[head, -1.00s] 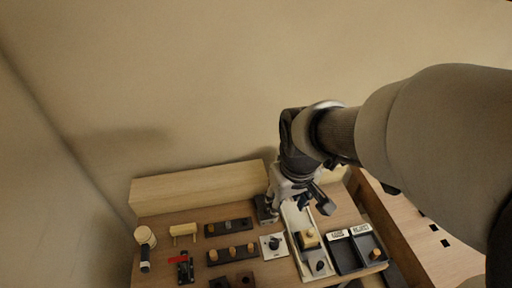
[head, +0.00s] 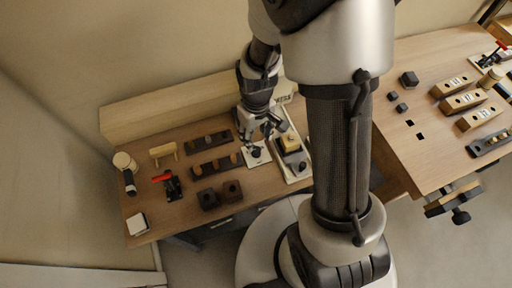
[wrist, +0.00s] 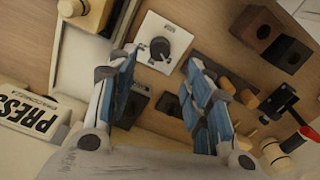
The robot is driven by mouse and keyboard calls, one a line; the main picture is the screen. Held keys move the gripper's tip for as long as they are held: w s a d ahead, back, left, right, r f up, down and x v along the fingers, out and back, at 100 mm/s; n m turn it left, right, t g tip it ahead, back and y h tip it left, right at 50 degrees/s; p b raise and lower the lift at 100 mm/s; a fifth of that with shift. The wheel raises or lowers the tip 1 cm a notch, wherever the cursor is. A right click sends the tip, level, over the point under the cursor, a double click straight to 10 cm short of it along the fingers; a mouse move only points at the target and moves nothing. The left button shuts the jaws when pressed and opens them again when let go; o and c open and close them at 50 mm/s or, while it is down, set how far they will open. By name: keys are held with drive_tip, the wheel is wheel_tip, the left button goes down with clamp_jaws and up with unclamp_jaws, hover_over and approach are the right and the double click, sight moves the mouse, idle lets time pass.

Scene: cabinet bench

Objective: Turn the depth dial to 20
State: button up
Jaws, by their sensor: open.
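The likely depth dial is a white square plate with a round black knob. In the wrist view the dial (wrist: 160,48) lies just beyond my fingertips, between their lines. Its markings are too small to read. In the head view the dial (head: 256,153) is partly hidden by my gripper (head: 262,132), which hangs just above and behind it. In the wrist view my gripper (wrist: 158,68) is open and empty, with blue-padded fingers on either side of a clear gap. I cannot see contact with the knob.
A pale tray with a yellow-topped block (head: 290,144) stands right of the dial. Dark peg blocks (head: 215,167) and a red-handled clamp (head: 170,184) are to the left. A PRESS sign (wrist: 38,120) shows at left in the wrist view.

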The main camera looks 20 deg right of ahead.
sight(256, 150)
wheel_tip(256, 150, down, 8)
drive_tip(key=shift+r+b, duration=0.2)
drive_tip(key=shift+b, duration=0.9)
drive_tip(key=shift+c, duration=0.2)
drive_tip(key=c, duration=1)
drive_tip(key=shift+c, duration=0.2)
drive_tip(key=shift+m, duration=0.4)
drive_tip(key=m, duration=0.5)
drive_tip(key=shift+p, duration=0.35)
drive_tip(key=m, duration=0.6)
